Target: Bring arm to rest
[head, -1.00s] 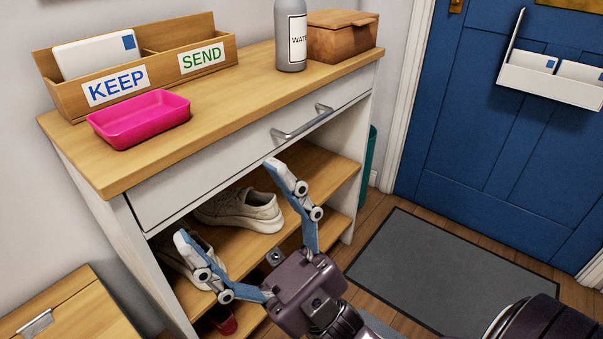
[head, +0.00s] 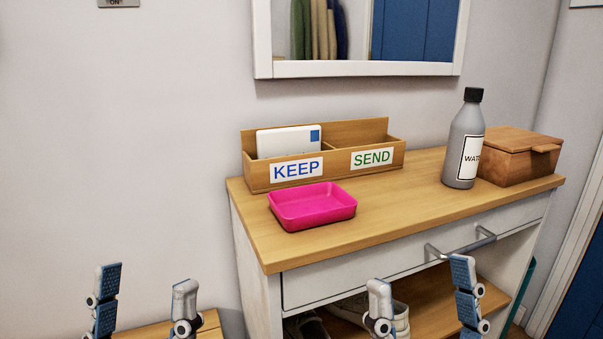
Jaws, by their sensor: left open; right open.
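My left gripper (head: 146,277) stands upright at the bottom left of the head view. Its two fingers are spread apart with nothing between them. My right gripper (head: 420,273) stands upright at the bottom, in front of the white shoe cabinet (head: 255,285). Its fingers are also apart and empty. Only the fingers of both grippers show; the rest of both arms is below the picture.
On the cabinet top stand a KEEP/SEND letter sorter (head: 397,158) with white envelopes (head: 285,142), a pink tray (head: 312,207), a grey water bottle (head: 460,140) and a wooden box (head: 520,157). The drawer handle (head: 460,245) sticks out. Shoes (head: 350,308) are below.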

